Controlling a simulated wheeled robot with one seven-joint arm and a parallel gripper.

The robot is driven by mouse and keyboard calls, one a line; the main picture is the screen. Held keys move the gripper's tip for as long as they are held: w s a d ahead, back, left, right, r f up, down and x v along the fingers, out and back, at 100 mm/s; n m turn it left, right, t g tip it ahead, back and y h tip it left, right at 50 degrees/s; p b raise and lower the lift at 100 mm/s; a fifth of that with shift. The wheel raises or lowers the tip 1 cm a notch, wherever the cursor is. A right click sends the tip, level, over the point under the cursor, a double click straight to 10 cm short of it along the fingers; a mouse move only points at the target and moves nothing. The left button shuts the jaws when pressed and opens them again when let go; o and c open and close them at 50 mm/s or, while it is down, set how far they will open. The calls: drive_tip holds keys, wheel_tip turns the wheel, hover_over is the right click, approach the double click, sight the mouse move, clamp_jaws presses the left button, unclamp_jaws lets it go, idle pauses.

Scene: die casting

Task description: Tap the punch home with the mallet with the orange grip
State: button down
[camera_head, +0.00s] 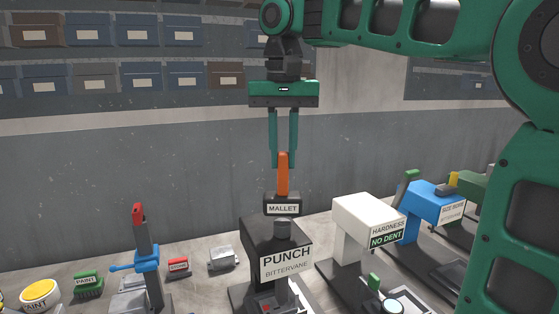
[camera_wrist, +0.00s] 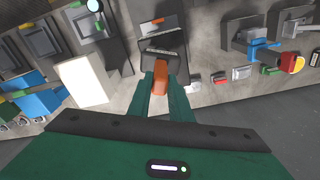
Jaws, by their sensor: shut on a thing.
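My gripper (camera_head: 283,155) is shut on the orange grip (camera_head: 283,175) of the mallet and holds it upright. The mallet's dark head (camera_head: 283,207), labelled MALLET, hangs at the lower end of the grip. It is right above the grey round top of the punch (camera_head: 283,228); I cannot tell whether they touch. The punch's dark body is labelled PUNCH BITTERVANE. In the wrist view the orange grip (camera_wrist: 161,77) sits between my green fingers, with the dark punch station (camera_wrist: 160,27) beyond it.
A white hardness station (camera_head: 362,214) reading NO DENT and a blue station (camera_head: 428,203) stand to the right. A blue-handled clamp (camera_head: 148,258), a red block (camera_head: 178,267), a grey casting (camera_head: 221,258) and paint items are to the left. Bins line the wall behind.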

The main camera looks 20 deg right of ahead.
drive_tip(key=shift+r, duration=1.05)
drive_tip(key=shift+r, duration=2.5)
drive_tip(key=shift+s, duration=0.2)
